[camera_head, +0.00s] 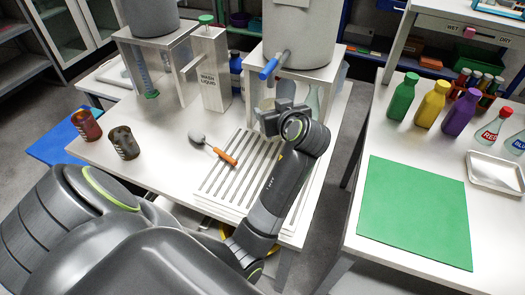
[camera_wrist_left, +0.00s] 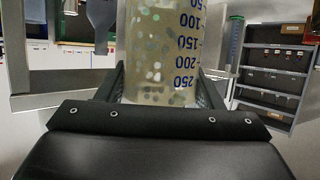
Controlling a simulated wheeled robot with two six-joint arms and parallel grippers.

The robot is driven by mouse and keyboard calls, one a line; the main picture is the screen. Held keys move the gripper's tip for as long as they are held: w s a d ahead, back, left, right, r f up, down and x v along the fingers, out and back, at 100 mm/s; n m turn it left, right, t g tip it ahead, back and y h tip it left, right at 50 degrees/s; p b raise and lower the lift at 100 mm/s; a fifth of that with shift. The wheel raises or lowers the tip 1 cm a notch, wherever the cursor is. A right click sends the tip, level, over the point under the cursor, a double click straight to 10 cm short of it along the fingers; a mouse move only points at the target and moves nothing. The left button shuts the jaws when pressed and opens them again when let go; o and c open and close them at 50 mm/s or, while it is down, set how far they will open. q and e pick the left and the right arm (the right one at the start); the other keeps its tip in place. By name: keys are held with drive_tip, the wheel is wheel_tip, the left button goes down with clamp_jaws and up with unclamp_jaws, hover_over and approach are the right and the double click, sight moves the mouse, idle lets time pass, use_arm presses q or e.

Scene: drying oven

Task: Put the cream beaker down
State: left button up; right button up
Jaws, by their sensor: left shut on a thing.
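My left gripper (camera_head: 272,118) is at the back of the white slatted rack (camera_head: 213,184), below the tap with the blue handle (camera_head: 269,68). It is shut on the cream beaker, a cloudy, cream-coloured vessel with blue volume marks that stands large between the fingers in the left wrist view (camera_wrist_left: 158,50). In the head view the gripper and wrist hide most of the beaker. I cannot tell whether its base touches the surface below. My right gripper is not in view.
A spoon with an orange handle (camera_head: 222,155) lies on the rack's left edge. Red (camera_head: 86,125) and dark (camera_head: 124,142) beakers stand on the left. A clear flask (camera_head: 312,102) is close right of the gripper. The green mat (camera_head: 415,212) on the right table is bare.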

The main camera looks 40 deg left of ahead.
use_arm(q)
drive_tip(key=shift+a+f+n+g, duration=0.35)
drive_tip(key=shift+a+f, duration=0.3)
drive_tip(key=shift+f, duration=0.25)
wheel_tip(320, 180, down, 4)
drive_tip(key=shift+d+f, duration=0.1)
drive_tip(key=shift+d, duration=0.05)
drive_tip(key=shift+f, duration=0.65)
wheel_tip(320, 180, down, 3)
drive_tip(key=shift+f+b, duration=0.1)
drive_tip(key=shift+b, duration=0.25)
drive_tip(key=shift+f, duration=0.3)
drive_tip(key=o, duration=1)
drive_tip(key=shift+r, duration=0.1)
drive_tip(key=shift+c, duration=0.2)
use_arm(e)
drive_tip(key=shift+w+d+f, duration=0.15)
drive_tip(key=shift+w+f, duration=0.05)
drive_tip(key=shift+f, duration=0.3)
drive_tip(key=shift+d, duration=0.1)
